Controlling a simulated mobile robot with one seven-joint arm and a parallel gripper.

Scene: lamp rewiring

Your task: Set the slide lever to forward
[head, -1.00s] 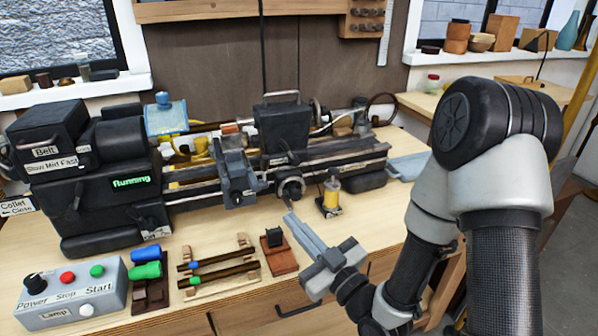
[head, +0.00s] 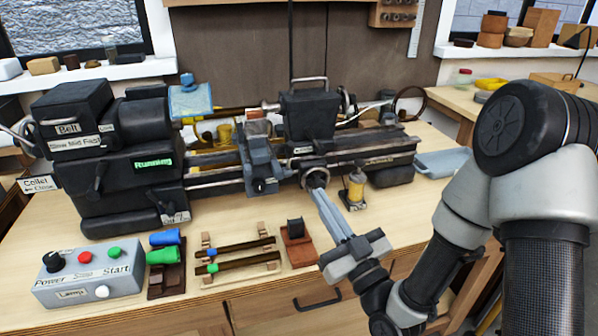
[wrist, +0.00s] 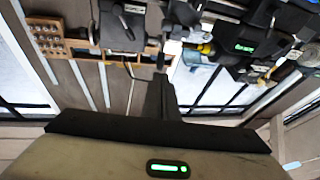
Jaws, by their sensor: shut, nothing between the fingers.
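The lathe's black turret slide (head: 308,115) sits on the bed, right of the blue-grey cross slide (head: 258,165). Below it on the bed's front is a round dark handwheel or lever hub (head: 315,172) with a pale rim. No lever marked as the slide lever can be read, and its setting cannot be told. My gripper (head: 319,193) is shut and empty. Its fingertips are at the lower edge of this hub, and contact cannot be told. In the wrist view the shut dark fingers (wrist: 159,92) point at the lathe, which appears upside down.
A yellow-bodied oiler (head: 356,188) stands close right of my fingers. A red-brown block stand (head: 298,247), rods on wooden rests (head: 235,262) and a grey control box (head: 90,279) lie along the bench front. A green "Running" sign (head: 153,164) is lit on the headstock.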

